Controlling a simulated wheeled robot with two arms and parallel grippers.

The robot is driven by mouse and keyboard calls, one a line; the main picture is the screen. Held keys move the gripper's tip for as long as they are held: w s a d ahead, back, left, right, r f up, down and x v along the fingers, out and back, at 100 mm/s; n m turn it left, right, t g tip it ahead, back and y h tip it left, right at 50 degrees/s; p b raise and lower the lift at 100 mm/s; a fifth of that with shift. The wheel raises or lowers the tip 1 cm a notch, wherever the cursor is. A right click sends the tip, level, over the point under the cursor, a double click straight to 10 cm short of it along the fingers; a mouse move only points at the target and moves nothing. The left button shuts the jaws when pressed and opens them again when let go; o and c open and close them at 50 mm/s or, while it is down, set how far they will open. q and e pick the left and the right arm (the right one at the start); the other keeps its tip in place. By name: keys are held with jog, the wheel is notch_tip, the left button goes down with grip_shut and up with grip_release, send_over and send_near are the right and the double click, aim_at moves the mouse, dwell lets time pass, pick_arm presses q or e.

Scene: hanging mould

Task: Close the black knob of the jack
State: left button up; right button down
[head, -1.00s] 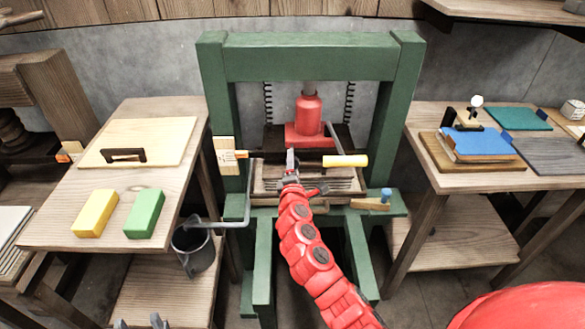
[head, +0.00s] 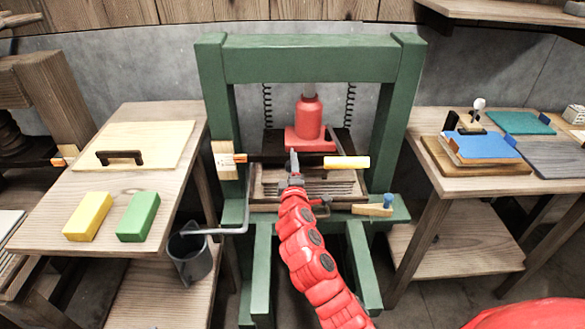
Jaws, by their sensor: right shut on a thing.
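The red jack (head: 308,122) stands upright in the green press frame (head: 310,62), on the dark pressing plate. My right gripper (head: 294,158) reaches up in front of the jack's base. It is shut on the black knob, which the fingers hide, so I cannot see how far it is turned. The jack's lever has a cream handle (head: 347,162) just right of my right gripper. My left gripper is not in view.
Yellow (head: 88,217) and green (head: 138,217) blocks lie on the left table. A wooden tool (head: 374,209) lies on the press's right side. Boards and a blue book (head: 482,147) fill the right table.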

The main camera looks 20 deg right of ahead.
jog(key=shift+c, duration=1.5)
grip_release()
jog(key=b+v, duration=0.1)
jog(key=v, duration=1.6)
jog(key=shift+s, duration=0.2)
